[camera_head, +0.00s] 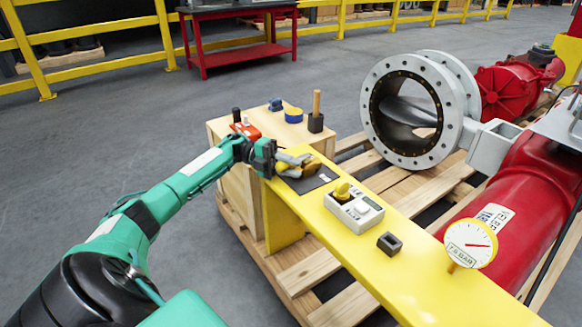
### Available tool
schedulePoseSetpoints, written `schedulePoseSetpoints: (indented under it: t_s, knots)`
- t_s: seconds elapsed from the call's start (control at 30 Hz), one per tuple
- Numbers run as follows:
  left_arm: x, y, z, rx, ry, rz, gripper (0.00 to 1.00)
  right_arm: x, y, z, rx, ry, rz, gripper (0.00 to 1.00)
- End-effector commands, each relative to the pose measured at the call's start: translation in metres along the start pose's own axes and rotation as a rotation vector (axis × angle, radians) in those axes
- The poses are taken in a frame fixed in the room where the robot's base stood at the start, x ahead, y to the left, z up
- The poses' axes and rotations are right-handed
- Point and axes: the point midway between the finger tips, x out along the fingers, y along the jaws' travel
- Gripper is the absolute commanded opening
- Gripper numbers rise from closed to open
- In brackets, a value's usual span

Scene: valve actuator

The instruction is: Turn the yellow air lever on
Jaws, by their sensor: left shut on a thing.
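My left gripper (277,162) reaches in from the left to the far end of the yellow bench plate (400,265). It is shut on a yellow-and-grey thing (303,167) over a dark mat (314,181). The fingers partly hide this thing, and I cannot tell for certain whether it is the air lever. A light grey box (353,206) with a yellow knob (342,189) and a round white part stands nearer on the plate, apart from the gripper. My right gripper is not in view.
A round gauge (469,243) and a small dark square block (389,243) are on the yellow plate. A large flanged valve (378,135) and red actuator (513,195) lie to the right on a wooden pallet (310,272). Small items, including a dark block with a wooden handle (316,122), stand behind.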

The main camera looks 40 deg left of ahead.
Motion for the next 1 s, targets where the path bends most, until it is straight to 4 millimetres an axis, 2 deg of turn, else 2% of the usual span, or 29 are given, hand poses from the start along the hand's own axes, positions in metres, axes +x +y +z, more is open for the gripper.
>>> schedulePoseSetpoints:
  t_s: [0.07, 0.1, 0.17, 0.2, 0.57, 0.67, 1.0]
  knots:
    - [0.0, 0.0, 0.0, 0.0, -0.002, 0.0, 0.0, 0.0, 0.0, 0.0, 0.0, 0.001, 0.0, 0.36]
    - [0.0, 0.0, 0.0, 0.0, -0.002, 0.0, 0.33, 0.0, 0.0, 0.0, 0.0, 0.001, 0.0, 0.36]
    - [0.0, 0.0, 0.0, 0.0, -0.002, 0.0, 0.45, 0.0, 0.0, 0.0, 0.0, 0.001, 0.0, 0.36]
    - [0.0, 0.0, 0.0, 0.0, -0.002, 0.0, 0.47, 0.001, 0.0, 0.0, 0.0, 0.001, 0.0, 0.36]
    - [-0.006, -0.001, 0.0, 0.0, -0.002, 0.0, 0.47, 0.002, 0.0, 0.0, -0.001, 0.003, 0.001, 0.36]
    - [-0.02, -0.001, 0.001, -0.001, -0.003, 0.001, 0.47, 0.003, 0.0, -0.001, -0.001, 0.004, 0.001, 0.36]
    - [-0.089, -0.001, 0.001, 0.0, -0.006, 0.0, 0.47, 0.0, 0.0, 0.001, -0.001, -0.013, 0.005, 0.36]
